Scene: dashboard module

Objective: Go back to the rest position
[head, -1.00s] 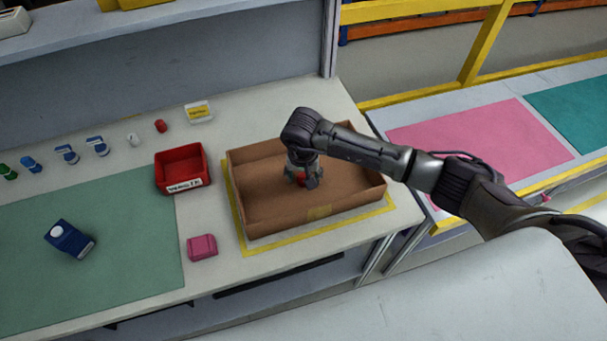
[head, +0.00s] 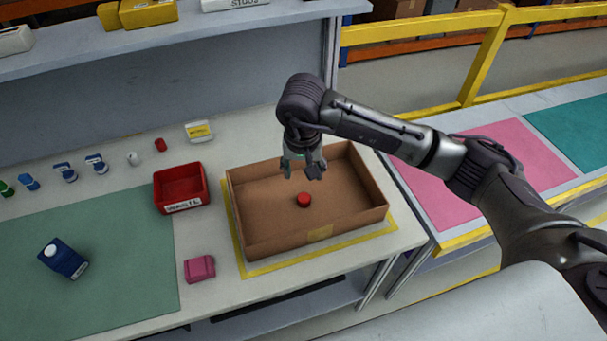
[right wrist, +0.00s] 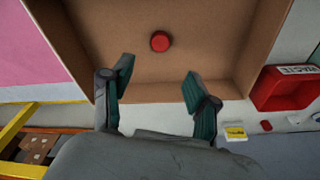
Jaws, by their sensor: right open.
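My right gripper (head: 304,172) hangs above the cardboard box (head: 255,217), pointing down, open and empty. In the right wrist view its two fingers (right wrist: 158,82) are spread apart with nothing between them. A small red round object (head: 304,200) lies on the box floor, below and apart from the fingers. It also shows in the right wrist view (right wrist: 160,41). My left gripper is not in view.
A red bin (head: 181,189) stands left of the box, with a pink item (head: 199,268) in front of it. A blue carton (head: 62,258) lies on the green mat (head: 110,285). Several small items line the back. A yellow rail (head: 484,60) stands behind the right-hand table.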

